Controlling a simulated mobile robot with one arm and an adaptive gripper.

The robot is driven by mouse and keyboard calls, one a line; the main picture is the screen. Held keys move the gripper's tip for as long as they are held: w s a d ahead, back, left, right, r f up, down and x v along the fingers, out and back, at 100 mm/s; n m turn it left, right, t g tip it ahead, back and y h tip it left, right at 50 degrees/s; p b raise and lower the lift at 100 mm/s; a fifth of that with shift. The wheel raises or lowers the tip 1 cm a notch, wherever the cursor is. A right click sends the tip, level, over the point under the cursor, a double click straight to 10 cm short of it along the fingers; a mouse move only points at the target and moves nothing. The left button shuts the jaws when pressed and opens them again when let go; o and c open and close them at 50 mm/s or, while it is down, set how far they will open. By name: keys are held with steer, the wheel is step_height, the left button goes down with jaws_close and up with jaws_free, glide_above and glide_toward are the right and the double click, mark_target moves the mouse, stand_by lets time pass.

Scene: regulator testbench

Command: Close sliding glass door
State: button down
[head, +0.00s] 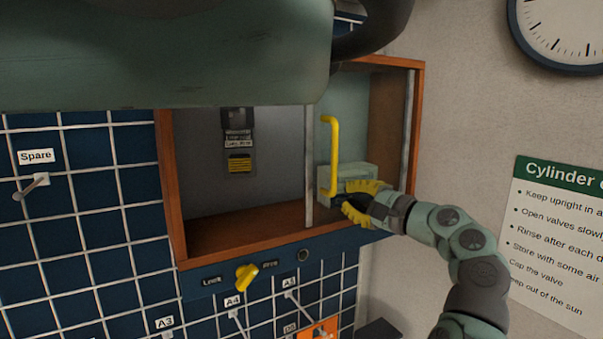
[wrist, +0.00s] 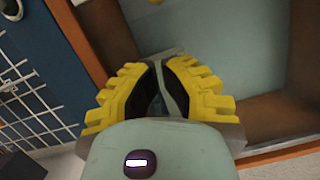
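The sliding glass door (head: 320,239) has a pale upright edge and a yellow bar handle (head: 333,150). It stands over the right part of a wood-framed cabinet (head: 172,190), whose left part is uncovered. My gripper (head: 347,203) has yellow ridged fingers and is just right of the handle's lower end, apparently not around the bar. In the wrist view my gripper (wrist: 160,72) faces the pale pane, with a yellow bit, likely the handle, at the top edge. The finger gap looks narrow there; I cannot tell whether it is shut.
A dark unit with a striped yellow label (head: 239,162) is inside on the left. A pale green block (head: 350,178) shows behind my gripper. Below are a yellow knob (head: 246,277) and labelled pegs on a blue grid wall (head: 90,240). My own arm hides the cabinet's upper left.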

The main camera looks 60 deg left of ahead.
mark_target(339, 198)
steer(key=shift+s+a+r+p, duration=0.1)
steer(key=shift+s+r+p, duration=0.15)
steer(key=shift+s+p, duration=0.5)
steer(key=shift+s+r+p, duration=0.2)
steer(key=shift+s+p, duration=0.5)
steer(key=shift+s+f, duration=0.1)
steer(key=shift+s, duration=0.25)
